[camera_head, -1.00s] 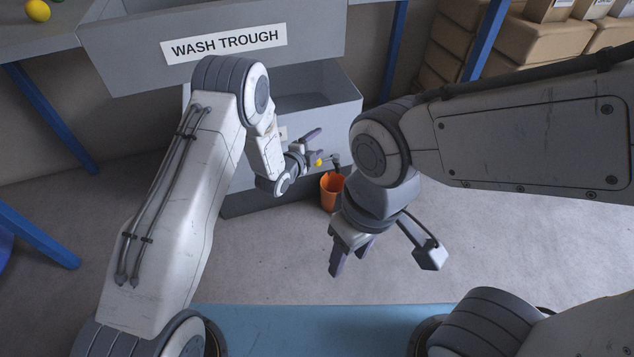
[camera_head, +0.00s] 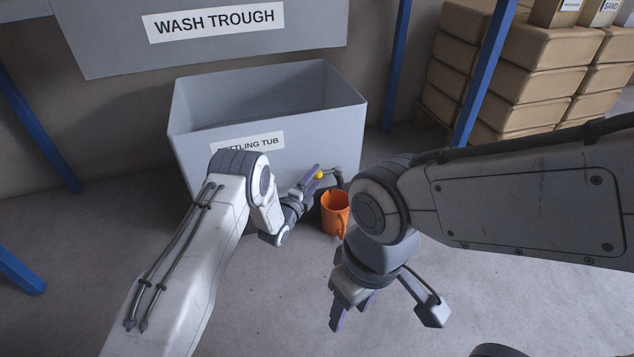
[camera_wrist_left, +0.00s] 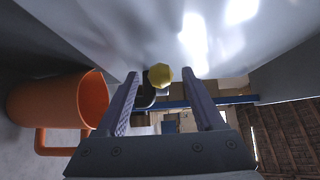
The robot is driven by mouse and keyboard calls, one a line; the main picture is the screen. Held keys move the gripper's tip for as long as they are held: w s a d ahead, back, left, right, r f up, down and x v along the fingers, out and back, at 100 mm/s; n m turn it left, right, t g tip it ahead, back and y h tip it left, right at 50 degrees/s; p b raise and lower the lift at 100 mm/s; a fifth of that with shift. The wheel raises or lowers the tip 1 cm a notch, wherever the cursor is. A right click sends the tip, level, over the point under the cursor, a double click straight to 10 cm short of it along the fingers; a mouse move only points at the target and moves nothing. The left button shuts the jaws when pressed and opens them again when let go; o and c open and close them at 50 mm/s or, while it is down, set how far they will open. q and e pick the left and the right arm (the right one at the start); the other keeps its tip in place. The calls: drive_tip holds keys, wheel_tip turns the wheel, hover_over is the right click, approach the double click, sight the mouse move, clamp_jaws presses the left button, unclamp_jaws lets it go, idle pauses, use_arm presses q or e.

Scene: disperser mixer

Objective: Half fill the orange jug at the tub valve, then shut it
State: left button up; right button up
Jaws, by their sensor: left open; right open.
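The grey settling tub (camera_head: 330,125) stands on the floor with its label partly hidden by my left arm. Its valve has a yellow knob (camera_head: 319,174) and a dark spout (camera_head: 337,172) low at the tub's right side. The orange jug (camera_head: 334,213) stands upright on the floor by the spout; its contents cannot be seen. My left gripper (camera_head: 314,178) is open at the valve. In the left wrist view the yellow knob (camera_wrist_left: 160,76) sits between the open fingers, and the orange jug (camera_wrist_left: 50,103) is to their left. My right gripper (camera_head: 350,318) is open and empty, hanging lower right of the jug.
The wash trough (camera_head: 290,30) is above and behind the tub. Blue posts (camera_head: 398,65) stand to the right, with stacked brown boxes (camera_head: 530,95) behind. The grey floor (camera_head: 270,300) in front is clear.

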use_arm(q)
drive_tip(key=shift+b+x, duration=0.35)
drive_tip(key=shift+x, duration=0.85)
clamp_jaws()
drive_tip(key=shift+a, duration=0.1)
idle(0.5)
